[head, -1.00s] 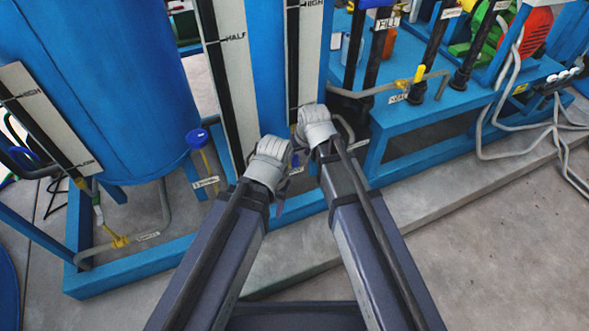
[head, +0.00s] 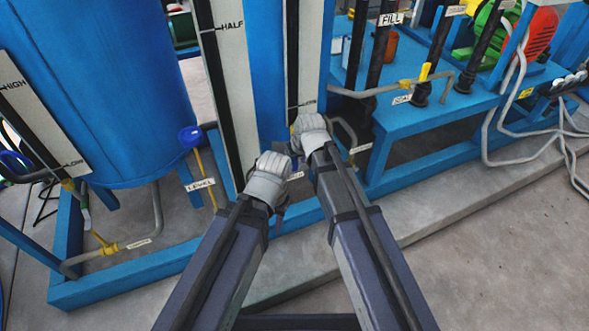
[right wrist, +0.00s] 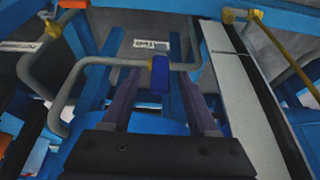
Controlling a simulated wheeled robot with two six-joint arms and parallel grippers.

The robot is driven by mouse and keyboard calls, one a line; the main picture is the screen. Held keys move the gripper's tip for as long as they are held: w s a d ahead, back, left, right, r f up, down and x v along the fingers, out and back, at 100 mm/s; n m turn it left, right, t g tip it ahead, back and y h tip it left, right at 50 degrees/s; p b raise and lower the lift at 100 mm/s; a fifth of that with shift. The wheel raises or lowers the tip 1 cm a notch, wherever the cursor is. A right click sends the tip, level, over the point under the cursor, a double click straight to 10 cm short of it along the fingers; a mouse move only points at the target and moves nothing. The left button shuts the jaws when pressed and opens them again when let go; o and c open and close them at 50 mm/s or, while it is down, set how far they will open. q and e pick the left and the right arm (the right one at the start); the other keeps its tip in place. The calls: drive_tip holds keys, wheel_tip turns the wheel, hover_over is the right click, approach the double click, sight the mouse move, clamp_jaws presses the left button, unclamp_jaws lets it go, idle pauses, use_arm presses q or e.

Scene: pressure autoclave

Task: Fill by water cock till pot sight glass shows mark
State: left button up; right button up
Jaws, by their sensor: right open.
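My right gripper (head: 313,128) is at the foot of a white gauge board (head: 306,60) with a LOW mark. In the right wrist view its open fingers (right wrist: 157,84) stand either side of a blue cock handle (right wrist: 158,72) on a grey pipe; contact is unclear. A tag (right wrist: 150,44) behind it is unreadable. My left gripper (head: 270,180) is lower and to the left, its fingers hidden behind the wrist. A taller sight-glass board (head: 226,80) with a black strip and HALF mark stands left of the right gripper. Which board belongs to the pot is unclear.
A blue tank (head: 110,90) with another gauge board (head: 40,120) stands at left. A blue knob on a yellow stem (head: 190,137) is near it. A yellow cock (head: 424,72) sits on a pipe over the blue bench (head: 420,122) at right. Bare floor (head: 490,235) lies front right.

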drive_tip(key=shift+b+x, duration=0.55)
drive_tip(key=shift+x, duration=0.45)
drive_tip(key=shift+c, duration=0.2)
clamp_jaws()
idle(0.5)
